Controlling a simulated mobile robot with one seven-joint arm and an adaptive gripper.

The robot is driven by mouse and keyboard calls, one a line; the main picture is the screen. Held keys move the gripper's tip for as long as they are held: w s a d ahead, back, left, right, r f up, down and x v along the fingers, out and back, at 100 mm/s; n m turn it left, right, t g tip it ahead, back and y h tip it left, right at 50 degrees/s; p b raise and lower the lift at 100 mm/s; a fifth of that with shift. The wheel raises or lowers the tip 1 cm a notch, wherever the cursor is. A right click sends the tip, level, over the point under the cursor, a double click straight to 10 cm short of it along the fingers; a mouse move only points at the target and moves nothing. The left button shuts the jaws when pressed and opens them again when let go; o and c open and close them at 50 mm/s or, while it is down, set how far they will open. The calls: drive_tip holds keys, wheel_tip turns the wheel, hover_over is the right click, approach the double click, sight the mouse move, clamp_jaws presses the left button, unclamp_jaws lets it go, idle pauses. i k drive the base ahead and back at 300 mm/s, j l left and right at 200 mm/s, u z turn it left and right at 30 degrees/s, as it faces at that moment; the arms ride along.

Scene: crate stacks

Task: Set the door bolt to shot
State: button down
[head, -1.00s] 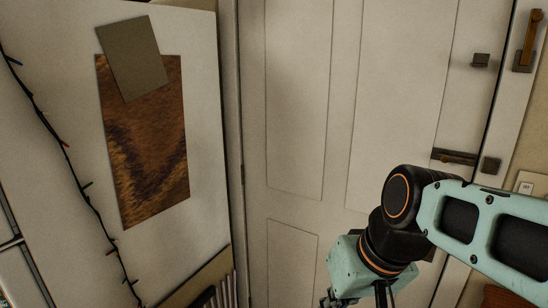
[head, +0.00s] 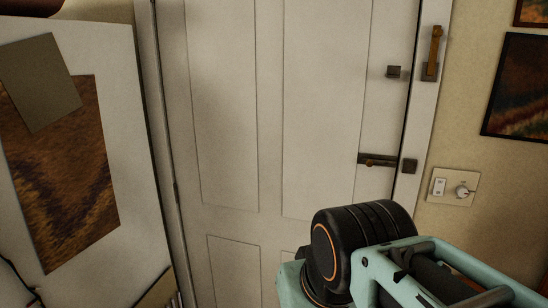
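The door bolt (head: 378,160) is a dark bar with a small brown knob, mounted low on the right side of the white panelled door (head: 230,110). Its dark keeper (head: 409,166) sits on the frame just to the right. A narrow gap shows between bolt and keeper, and I cannot tell whether the bar crosses it. My arm is in the lower right, below the bolt and apart from it in the picture. My gripper is out of view below the frame.
A brown upright latch handle (head: 435,50) is on the door frame, with a small dark block (head: 393,71) on the door. A switch plate with a dial (head: 453,187) is on the right wall. A white panel with pictures (head: 120,130) stands at left.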

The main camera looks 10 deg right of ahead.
sight(369, 162)
drive_tip(key=j+z, duration=0.15)
drive_tip(key=z, duration=0.6)
